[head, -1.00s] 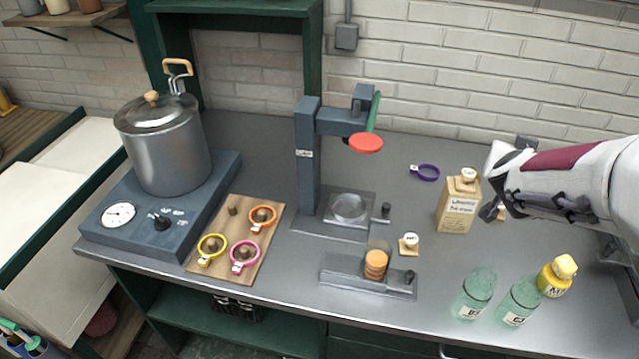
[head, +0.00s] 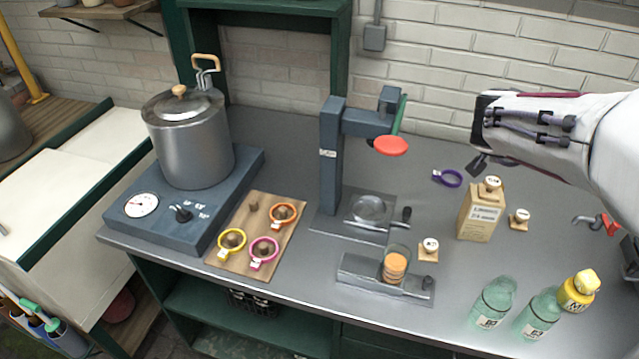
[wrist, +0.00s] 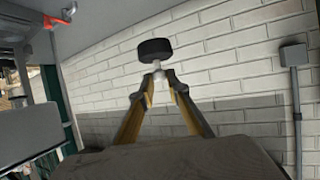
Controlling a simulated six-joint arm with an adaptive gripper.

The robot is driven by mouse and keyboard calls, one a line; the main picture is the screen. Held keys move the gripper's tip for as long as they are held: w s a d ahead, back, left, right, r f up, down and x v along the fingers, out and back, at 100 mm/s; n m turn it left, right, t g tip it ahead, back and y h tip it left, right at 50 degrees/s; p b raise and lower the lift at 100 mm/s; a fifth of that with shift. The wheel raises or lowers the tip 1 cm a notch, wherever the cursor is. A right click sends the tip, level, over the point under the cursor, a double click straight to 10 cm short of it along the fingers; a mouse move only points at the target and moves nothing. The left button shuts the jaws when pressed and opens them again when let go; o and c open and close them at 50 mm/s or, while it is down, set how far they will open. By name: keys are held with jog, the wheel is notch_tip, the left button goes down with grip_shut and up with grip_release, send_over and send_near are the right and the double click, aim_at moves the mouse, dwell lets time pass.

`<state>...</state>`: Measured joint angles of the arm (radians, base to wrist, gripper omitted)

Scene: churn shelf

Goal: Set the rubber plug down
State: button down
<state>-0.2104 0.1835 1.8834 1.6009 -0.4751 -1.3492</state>
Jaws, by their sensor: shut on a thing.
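My gripper (wrist: 157,78) is shut on the rubber plug (wrist: 155,49) in the wrist view. The plug is a short black cylinder on a pale stem, and the fingertips pinch the stem. The plug is held up in the air with the brick wall behind it. In the head view my gripper (head: 483,140) is at the upper right, above the bench, to the right of the press with the red disc. The plug cannot be clearly told from the dark gripper parts there.
A tan box (head: 480,212) with a stopper, loose stoppers (head: 428,250) and a purple ring (head: 447,178) lie below. Green bottles (head: 493,303) and a yellow bottle (head: 577,291) stand front right. The press (head: 331,160) and pot (head: 190,140) are left.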

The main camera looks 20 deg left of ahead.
jog(key=w+a+r+n+y, duration=0.1)
jog(key=w+a+r, duration=0.15)
jog(key=a, duration=0.55)
jog(key=w+a+r, duration=0.1)
jog(key=a+r, duration=0.3)
jog(key=a, duration=0.3)
jog(key=a+n+y, duration=0.2)
jog(key=a, duration=1.7)
jog(key=s+a+f, duration=0.1)
jog(key=a+f, duration=0.2)
jog(key=f, duration=0.4)
jog(key=s+a+f, duration=0.1)
jog(key=a+f, duration=0.3)
jog(key=f, duration=0.3)
jog(key=a+f+n+y, duration=0.1)
jog(key=a+f, duration=0.3)
jog(key=f, duration=0.3)
jog(key=shift+s+t, duration=0.3)
jog(key=shift+s, duration=0.1)
jog(key=shift+a, duration=0.1)
notch_tip(320, 180, down, 6)
jog(key=shift+f, duration=0.1)
jog(key=shift+f, duration=1.85)
